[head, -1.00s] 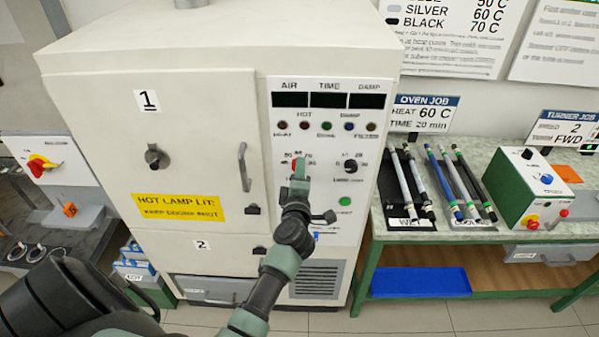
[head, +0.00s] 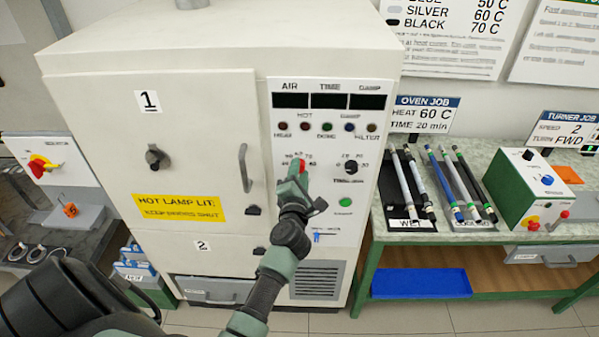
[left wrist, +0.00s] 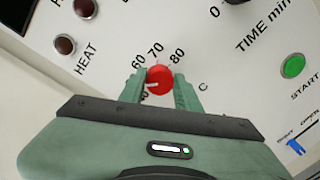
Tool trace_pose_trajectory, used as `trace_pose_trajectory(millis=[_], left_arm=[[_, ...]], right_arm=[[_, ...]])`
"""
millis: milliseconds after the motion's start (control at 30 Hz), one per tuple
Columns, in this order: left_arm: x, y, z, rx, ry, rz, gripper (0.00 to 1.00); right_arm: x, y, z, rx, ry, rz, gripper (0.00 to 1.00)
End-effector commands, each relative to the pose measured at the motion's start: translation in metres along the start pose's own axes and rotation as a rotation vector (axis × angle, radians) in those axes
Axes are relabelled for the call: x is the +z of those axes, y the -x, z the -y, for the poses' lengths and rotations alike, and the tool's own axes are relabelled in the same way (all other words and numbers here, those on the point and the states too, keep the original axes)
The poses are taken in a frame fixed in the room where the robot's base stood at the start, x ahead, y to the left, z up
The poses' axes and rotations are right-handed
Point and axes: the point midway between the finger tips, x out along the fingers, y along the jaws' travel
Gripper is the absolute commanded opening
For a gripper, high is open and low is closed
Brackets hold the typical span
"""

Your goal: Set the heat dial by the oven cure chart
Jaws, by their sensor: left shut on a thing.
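The red heat dial (head: 302,165) is on the oven's control panel, left of the black time dial (head: 350,167). My left gripper (head: 296,175) is at the panel and shut on the heat dial. In the left wrist view the heat dial (left wrist: 159,80) sits between the two fingertips, with 60, 70 and 80 readable around it. Its white mark points left, below the 60; the numbers there are partly hidden by a finger. The cure chart (head: 445,30) on the wall reads silver 60 C and black 70 C; its top is cut off. My right gripper is out of view.
The oven job card (head: 424,115) reads heat 60 C, time 20 min. A green start button (head: 345,202) is below the time dial. Several rods lie on the bench in wet (head: 402,224) and neighbouring trays. A turner box (head: 524,187) stands at right.

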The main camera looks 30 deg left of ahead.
Motion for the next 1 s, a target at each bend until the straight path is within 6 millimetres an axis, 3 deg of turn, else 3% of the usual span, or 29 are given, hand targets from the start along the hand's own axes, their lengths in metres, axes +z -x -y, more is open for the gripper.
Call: trace_pose_trajectory(millis=[467, 500, 533, 867, 1000], left_arm=[[-0.001, 0.000, 0.001, -0.002, 0.011, -0.002, 0.00], [-0.001, 0.000, 0.001, -0.002, 0.011, -0.002, 0.44], [-0.001, 0.000, 0.001, -0.002, 0.011, -0.002, 0.52], [-0.001, 0.001, 0.001, -0.001, 0.010, 0.000, 0.54], [-0.001, 0.014, 0.002, -0.002, 0.010, 0.000, 0.54]], right_arm=[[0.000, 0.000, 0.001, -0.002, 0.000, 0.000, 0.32], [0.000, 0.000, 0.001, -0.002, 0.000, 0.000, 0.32], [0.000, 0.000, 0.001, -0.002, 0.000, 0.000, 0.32], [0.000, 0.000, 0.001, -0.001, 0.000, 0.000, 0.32], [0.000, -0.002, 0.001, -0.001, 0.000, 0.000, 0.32]])
